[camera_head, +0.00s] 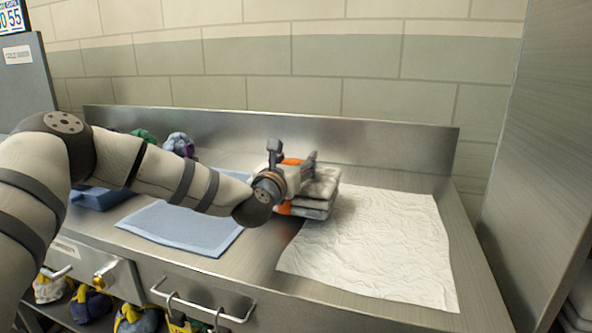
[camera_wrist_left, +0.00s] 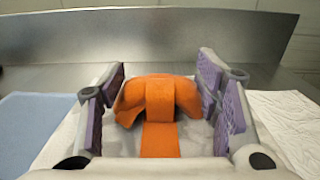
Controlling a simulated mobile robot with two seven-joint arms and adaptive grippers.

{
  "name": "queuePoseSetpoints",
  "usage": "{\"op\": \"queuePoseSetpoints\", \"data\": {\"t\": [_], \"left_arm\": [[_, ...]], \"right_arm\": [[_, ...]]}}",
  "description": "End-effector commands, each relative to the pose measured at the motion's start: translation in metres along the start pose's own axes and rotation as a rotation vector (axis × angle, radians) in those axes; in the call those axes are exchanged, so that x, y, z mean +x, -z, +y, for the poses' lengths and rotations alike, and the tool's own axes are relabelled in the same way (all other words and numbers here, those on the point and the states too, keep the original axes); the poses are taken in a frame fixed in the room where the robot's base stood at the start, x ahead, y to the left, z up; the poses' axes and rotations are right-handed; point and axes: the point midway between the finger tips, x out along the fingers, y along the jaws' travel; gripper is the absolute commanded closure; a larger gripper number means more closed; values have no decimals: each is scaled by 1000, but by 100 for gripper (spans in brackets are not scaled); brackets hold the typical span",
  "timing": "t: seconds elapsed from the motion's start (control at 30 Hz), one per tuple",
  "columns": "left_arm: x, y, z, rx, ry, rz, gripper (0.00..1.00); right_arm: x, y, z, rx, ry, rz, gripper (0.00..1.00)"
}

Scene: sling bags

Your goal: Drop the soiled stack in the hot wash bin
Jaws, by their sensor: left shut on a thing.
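A stack of folded grey-white cloths (camera_head: 318,193) with an orange band sits at the left edge of a crumpled white sheet on the steel counter. My left gripper (camera_head: 300,176) is at its left end and shut on the stack. In the left wrist view the orange band (camera_wrist_left: 160,107) bulges up between the two purple-padded fingers, with pale cloth around it. I cannot tell whether the stack touches the counter or hangs just above it. I cannot make out a hot wash bin in either view. My right gripper is not in view.
The white sheet (camera_head: 385,245) covers the counter's right part, and a blue mat (camera_head: 185,229) lies to the left. A blue container (camera_head: 100,198) and several coloured bundles (camera_head: 178,144) stand behind my arm. A grey unit with a small label (camera_head: 17,54) stands far left. A steel backsplash (camera_head: 400,146) runs behind.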

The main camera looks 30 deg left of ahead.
Motion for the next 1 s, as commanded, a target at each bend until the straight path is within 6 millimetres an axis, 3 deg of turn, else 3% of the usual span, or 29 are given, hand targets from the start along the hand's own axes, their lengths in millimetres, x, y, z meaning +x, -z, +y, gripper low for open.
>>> {"op": "queuePoseSetpoints", "data": {"t": [0.07,0.3,0.8,0.83,0.9,1.0], "left_arm": [[0,16,-1,2,1,2,100],[0,16,0,-1,0,1,100],[-2,36,0,-1,1,18,100],[-2,39,0,0,2,23,36],[-2,39,0,1,3,25,22],[-2,40,-1,4,5,26,22]], "right_arm": [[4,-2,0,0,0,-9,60],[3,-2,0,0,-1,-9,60],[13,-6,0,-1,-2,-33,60],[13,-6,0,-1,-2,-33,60],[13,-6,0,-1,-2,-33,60],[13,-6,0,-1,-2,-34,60]]}}
